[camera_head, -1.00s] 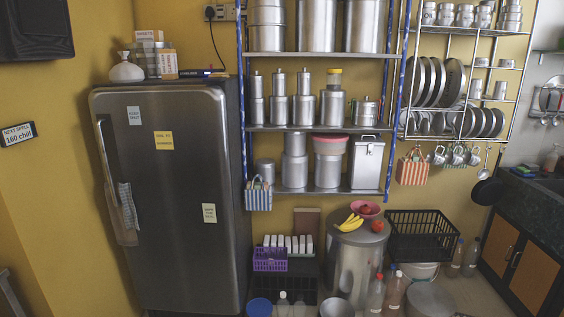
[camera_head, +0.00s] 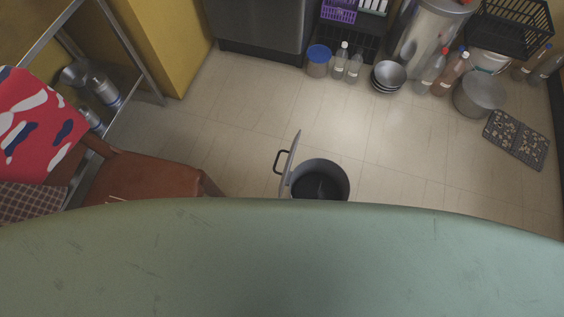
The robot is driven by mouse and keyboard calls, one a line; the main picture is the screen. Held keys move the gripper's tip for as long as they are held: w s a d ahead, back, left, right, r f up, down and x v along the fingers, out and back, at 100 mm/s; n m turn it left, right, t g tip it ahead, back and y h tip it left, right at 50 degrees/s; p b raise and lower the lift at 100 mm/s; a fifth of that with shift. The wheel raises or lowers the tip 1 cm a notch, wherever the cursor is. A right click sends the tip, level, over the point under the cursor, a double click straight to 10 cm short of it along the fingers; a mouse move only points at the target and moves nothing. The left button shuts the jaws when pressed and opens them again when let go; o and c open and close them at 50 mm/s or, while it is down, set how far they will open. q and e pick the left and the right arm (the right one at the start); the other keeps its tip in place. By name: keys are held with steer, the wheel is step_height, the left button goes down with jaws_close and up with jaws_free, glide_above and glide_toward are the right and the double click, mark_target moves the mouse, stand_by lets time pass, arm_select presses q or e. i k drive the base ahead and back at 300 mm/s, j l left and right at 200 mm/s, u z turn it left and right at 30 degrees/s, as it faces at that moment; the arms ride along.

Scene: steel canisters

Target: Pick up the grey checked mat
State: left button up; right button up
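A dark grey mat (camera_head: 516,138) with a pale blotchy pattern lies flat on the tiled floor at the far right in the head view, below several bottles. It looks fully exposed, with nothing on it. A separate brownish checked cloth (camera_head: 35,203) shows at the left edge, partly covered by a red patterned cloth. Neither of my grippers is in view.
An open grey bin (camera_head: 320,182) with its lid raised stands on the floor in the middle. A brown chair (camera_head: 142,178) and metal rack stand left. A steel pot (camera_head: 479,94), bowls (camera_head: 388,76) and bottles line the back right. Floor between bin and mat is clear.

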mark_target(513, 136)
steer(key=z, duration=1.9)
steer(key=i+l, duration=0.1)
